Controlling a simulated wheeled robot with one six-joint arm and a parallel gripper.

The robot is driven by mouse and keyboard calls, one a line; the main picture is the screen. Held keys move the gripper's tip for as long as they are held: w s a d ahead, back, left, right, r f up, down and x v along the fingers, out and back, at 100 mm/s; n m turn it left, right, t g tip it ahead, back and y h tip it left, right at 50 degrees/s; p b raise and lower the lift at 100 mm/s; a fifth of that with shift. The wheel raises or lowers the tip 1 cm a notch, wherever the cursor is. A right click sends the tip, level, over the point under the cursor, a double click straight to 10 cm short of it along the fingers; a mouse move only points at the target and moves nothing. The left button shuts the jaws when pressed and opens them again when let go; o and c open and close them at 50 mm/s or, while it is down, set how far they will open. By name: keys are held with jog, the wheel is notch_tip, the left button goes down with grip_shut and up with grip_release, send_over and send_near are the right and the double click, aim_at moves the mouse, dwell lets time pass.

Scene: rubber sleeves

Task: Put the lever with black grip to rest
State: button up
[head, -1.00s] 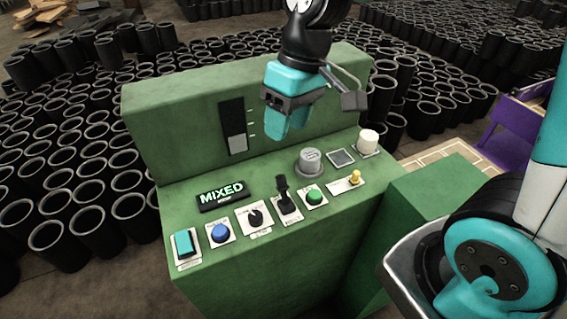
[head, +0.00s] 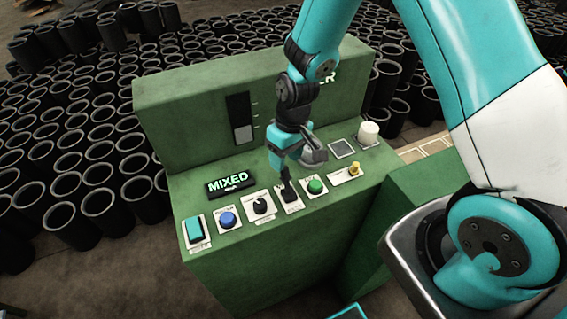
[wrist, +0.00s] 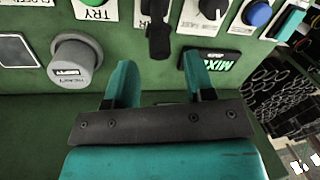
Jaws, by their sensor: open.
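The lever with the black grip (head: 286,184) stands on a white plate on the green console, between the black rotary knob and the green button. In the wrist view the black grip (wrist: 158,40) shows near the top, just beyond the fingertips and roughly between their lines. My gripper (head: 282,164) is close behind and above the lever in the head view, and hides part of its top. In the wrist view my gripper (wrist: 160,75) has its two teal fingers apart with nothing between them. I cannot tell whether a finger touches the grip.
A grey knob (wrist: 76,60) stands beside my gripper.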

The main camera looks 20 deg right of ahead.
aim_at(286, 178)
jog(key=shift+s+a+f+p, duration=0.1)
jog(key=shift+a+f+p, duration=0.1)
jog(key=shift+f, duration=0.75)
jog(key=shift+s+a+f+p, duration=0.1)
jog(key=shift+f+p, duration=0.05)
jog(key=shift+f, duration=0.8)
grip_shut()
